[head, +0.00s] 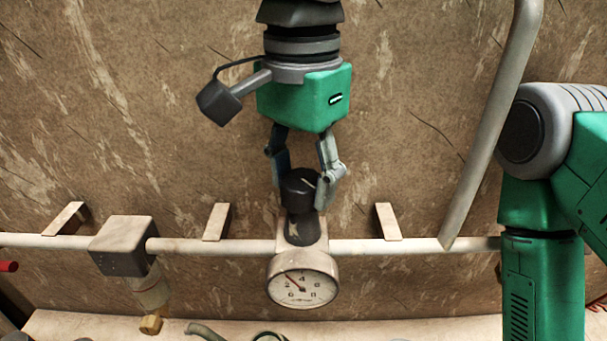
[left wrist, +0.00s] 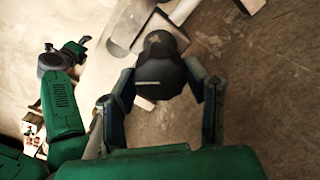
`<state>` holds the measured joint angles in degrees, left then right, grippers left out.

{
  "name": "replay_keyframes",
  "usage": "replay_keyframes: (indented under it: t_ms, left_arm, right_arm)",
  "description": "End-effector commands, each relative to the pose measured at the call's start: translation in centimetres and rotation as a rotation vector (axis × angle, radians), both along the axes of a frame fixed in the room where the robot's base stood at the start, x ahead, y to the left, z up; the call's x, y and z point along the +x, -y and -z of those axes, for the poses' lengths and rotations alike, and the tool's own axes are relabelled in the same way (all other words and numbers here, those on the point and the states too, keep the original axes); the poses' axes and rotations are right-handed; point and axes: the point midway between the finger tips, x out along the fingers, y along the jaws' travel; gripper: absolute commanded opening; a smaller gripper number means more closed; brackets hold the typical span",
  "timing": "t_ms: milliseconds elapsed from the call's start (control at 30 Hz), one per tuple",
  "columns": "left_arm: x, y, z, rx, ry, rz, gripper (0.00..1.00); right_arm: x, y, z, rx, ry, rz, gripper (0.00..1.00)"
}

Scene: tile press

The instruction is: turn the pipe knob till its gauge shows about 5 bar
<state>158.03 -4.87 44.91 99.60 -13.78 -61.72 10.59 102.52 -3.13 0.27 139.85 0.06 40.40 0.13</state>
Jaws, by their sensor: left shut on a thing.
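The black pipe knob (head: 300,188) stands upright on the pipe above a round white gauge (head: 303,289). A light line marks the knob's top. The gauge's reddish needle points up and left, seemingly between the 2 and the 4. My left gripper (head: 308,175) reaches down from above and is shut on the knob, one finger on each side. In the left wrist view, the knob (left wrist: 160,65) sits between the fingertips, with its white line facing the camera. The gauge face is not readable there.
A whitish pipe (head: 350,246) runs across the scene on wall brackets. A grey box fitting (head: 122,246) sits on it at the left, with a brass-coloured end below. A slanted pale pipe (head: 490,130) stands between the knob and my right arm. A scratched brown wall lies behind.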

Motion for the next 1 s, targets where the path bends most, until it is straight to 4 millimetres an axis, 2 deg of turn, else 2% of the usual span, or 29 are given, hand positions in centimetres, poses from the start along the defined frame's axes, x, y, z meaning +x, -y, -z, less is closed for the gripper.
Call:
replay_keyframes:
  t_ms: [700,1000]
  left_arm:
    - [-0.10,-0.27,0.45,0.004,-0.013,0.676,0.12]
    - [0.03,-0.33,0.44,0.003,-0.011,0.893,0.12]
  right_arm:
    - [0.00,0.00,0.04,0.000,0.000,0.000,0.40]
    - [0.00,0.00,0.04,0.000,0.000,0.000,0.40]
